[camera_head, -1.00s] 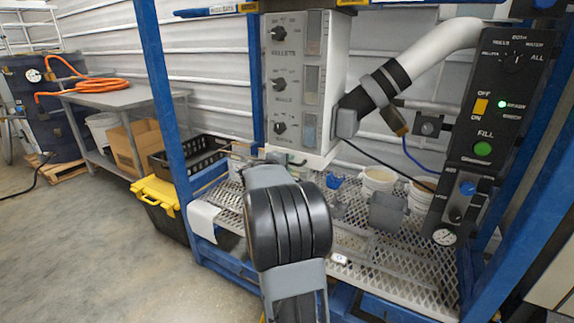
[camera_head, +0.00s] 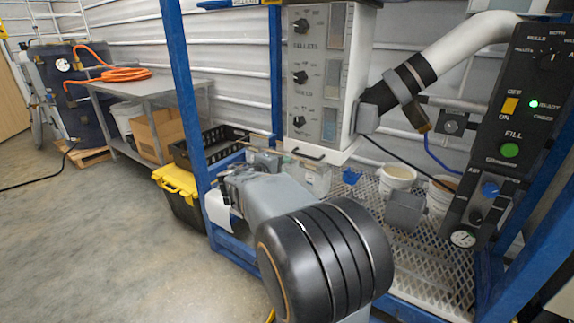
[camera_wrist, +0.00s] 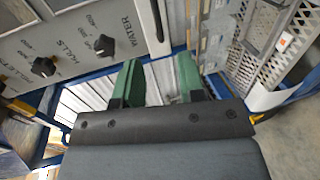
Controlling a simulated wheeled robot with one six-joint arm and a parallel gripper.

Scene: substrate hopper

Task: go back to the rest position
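My gripper shows in the wrist view (camera_wrist: 159,78), with its two green fingers apart and only the pale ribbed wall visible between them. It is open and empty. In the head view my arm reaches from the bottom centre toward the left side of the blue rack. The gripper end there is partly hidden and small, in front of the rack's left side and below the hopper's control panel (camera_head: 316,72). In the wrist view the panel with its knobs (camera_wrist: 75,50) is at the upper left, close to the fingers.
The blue rack post (camera_head: 184,100) stands close to my arm. A mesh shelf (camera_head: 440,262) holds white tubs (camera_head: 397,178). A black control box (camera_head: 535,105) is at the right. A yellow-lidded bin (camera_head: 177,183) stands left of the rack. The floor (camera_head: 90,240) at the left is clear.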

